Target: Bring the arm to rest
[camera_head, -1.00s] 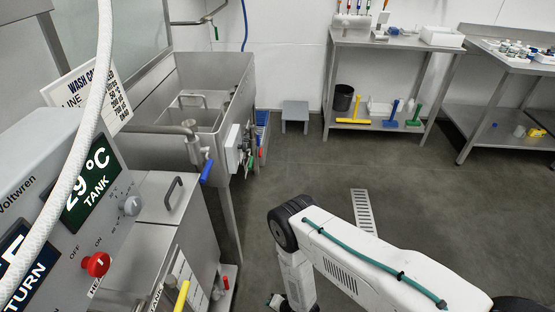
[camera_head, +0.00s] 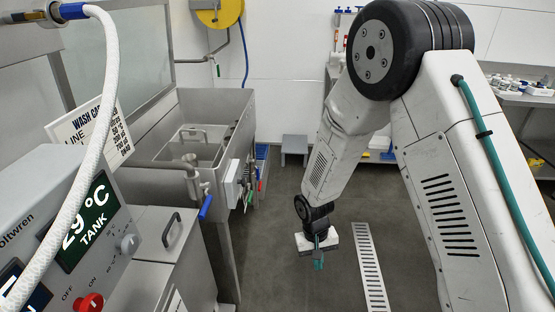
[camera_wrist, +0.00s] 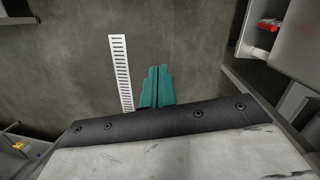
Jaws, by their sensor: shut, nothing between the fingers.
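My arm is folded with its black elbow joint high in the head view, and the forearm slopes down to the left. My gripper (camera_head: 318,262) hangs at its end, pointing down over the dark floor, just left of the floor drain. In the wrist view the teal fingers of my gripper (camera_wrist: 157,72) lie side by side, shut and empty, over bare floor. Nothing touches the fingers.
A steel sink (camera_head: 215,125) and a grey control panel (camera_head: 60,225) with a tank display stand at the left. A floor drain (camera_head: 368,265) runs along the floor. A small grey stool (camera_head: 295,146) stands at the back. A steel bench (camera_head: 520,98) is at the right.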

